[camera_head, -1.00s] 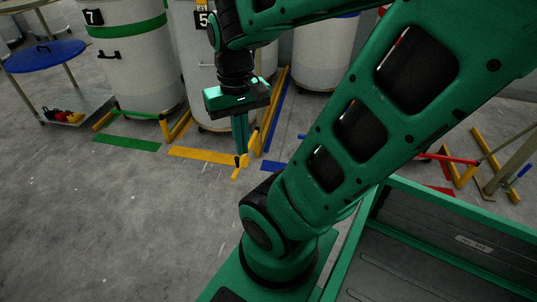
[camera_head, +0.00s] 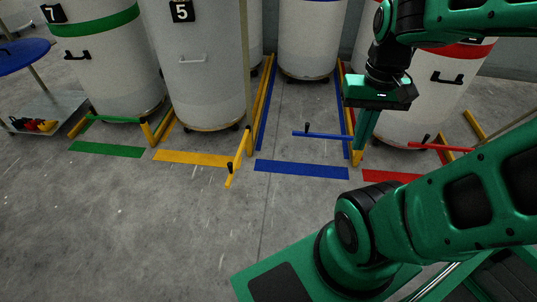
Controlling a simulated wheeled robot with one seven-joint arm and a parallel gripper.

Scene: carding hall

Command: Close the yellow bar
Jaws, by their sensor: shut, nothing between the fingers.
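The yellow bar (camera_head: 235,170) sticks out from its yellow post at the right front of the yellow bay, pointing toward me rather than across the bay. My gripper (camera_head: 361,146) points down at the right, by the post between the blue and red bays. Its green fingers are together and hold nothing. It is well to the right of the yellow bar, apart from it.
A blue bar (camera_head: 335,136) reaches leftward across part of the blue bay, close to my gripper. A green bar (camera_head: 115,120) spans the green bay at the left. A red bar (camera_head: 440,147) is at the right. The grey floor (camera_head: 150,230) in front is clear.

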